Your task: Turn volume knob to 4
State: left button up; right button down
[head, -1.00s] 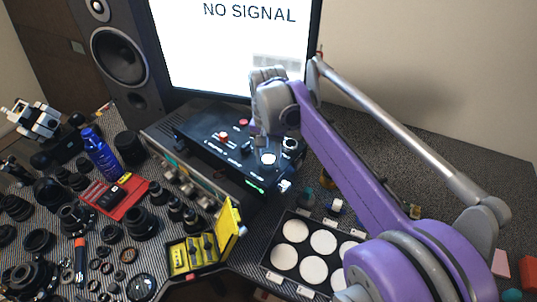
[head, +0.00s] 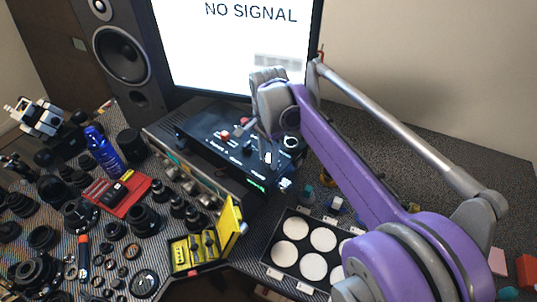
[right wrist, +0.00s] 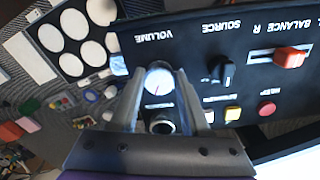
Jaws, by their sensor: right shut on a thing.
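The volume knob (right wrist: 158,79) is a round white-topped knob beside the upside-down VOLUME label in the right wrist view. It sits on the sloped black control panel (head: 215,143), which also shows in the right wrist view (right wrist: 200,50). My right gripper (head: 268,153) reaches down over the panel's right end. In the right wrist view its fingers (right wrist: 159,84) stand on either side of the volume knob, shut on it. The knob's scale numbers and exact setting are too small to read. My left gripper is not in view.
The panel also carries a black source knob (right wrist: 222,70), a red balance slider (right wrist: 291,58), a yellow button (right wrist: 232,113) and a red button (right wrist: 266,108). A monitor (head: 235,45) stands behind. Lens parts crowd the left; a tray of white discs (head: 309,275) lies in front.

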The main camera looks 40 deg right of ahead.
aim_at(268, 158)
dwell(0.4)
jog(key=shift+c, duration=1.8)
grip_release()
notch_tip(268, 158, up, 11)
jog(key=shift+p, duration=0.45)
jog(key=shift+f, duration=0.1)
